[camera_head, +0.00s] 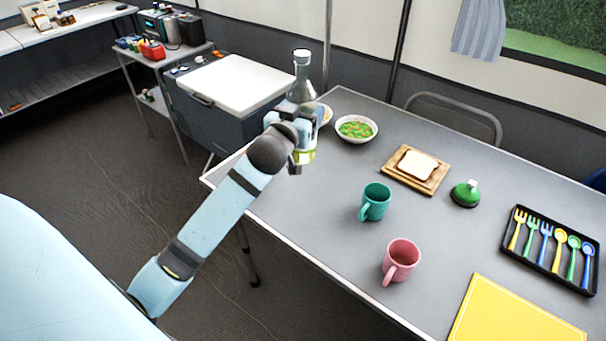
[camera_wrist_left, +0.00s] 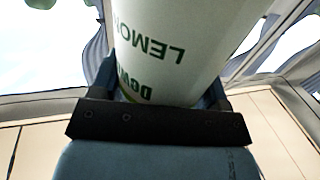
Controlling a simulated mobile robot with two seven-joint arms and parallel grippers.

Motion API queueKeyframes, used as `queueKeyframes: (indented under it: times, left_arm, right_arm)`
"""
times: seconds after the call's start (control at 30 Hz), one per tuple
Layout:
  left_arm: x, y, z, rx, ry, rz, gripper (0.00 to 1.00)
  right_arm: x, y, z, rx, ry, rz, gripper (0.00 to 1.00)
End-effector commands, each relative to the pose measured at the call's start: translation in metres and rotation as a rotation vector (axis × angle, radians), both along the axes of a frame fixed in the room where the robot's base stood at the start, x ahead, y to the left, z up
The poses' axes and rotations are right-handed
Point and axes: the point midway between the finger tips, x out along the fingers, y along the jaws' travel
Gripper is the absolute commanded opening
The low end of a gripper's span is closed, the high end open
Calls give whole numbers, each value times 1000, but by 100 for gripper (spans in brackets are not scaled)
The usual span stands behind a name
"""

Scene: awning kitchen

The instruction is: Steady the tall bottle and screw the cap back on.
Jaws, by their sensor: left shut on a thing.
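The tall bottle (camera_head: 303,88) is clear grey glass at the neck and stands upright at the far left end of the grey table. Its pale top end (camera_head: 302,56) shows, but I cannot tell whether that is a cap or the bare mouth. My left gripper (camera_head: 299,128) is shut around the bottle's body and hides much of it. In the left wrist view the bottle's pale label (camera_wrist_left: 185,45) with green upside-down lettering, including "LEMON", sits between the fingers (camera_wrist_left: 160,90). I cannot make out a loose cap. My right gripper is not in view.
To the right are a board with bread (camera_head: 418,165), a green dome with a pale knob (camera_head: 466,193), a teal mug (camera_head: 375,202), a pink mug (camera_head: 401,260), a cutlery tray (camera_head: 549,250) and a yellow mat (camera_head: 515,315).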

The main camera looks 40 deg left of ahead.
Motion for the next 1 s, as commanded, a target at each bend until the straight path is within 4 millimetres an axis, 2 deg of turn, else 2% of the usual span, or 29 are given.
queueKeyframes:
  times: [0.03, 0.2, 0.4, 0.53, 0.87, 1.0]
  left_arm:
    - [0, 0, -20, -1, 4, 0, 3]
    - [0, -1, -65, -2, 3, -1, 3]
    - [0, 0, -101, -1, 1, -1, 3]
    - [0, 0, -108, 0, -3, -1, 3]
    - [0, 0, -109, -1, -2, -1, 3]
    - [0, 0, -127, 0, 2, -1, 3]
  right_arm:
    - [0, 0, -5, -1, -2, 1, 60]
    - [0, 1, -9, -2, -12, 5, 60]
    - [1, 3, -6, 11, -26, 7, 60]
    - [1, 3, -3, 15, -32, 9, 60]
    - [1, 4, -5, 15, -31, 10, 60]
    - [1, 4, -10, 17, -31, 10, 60]
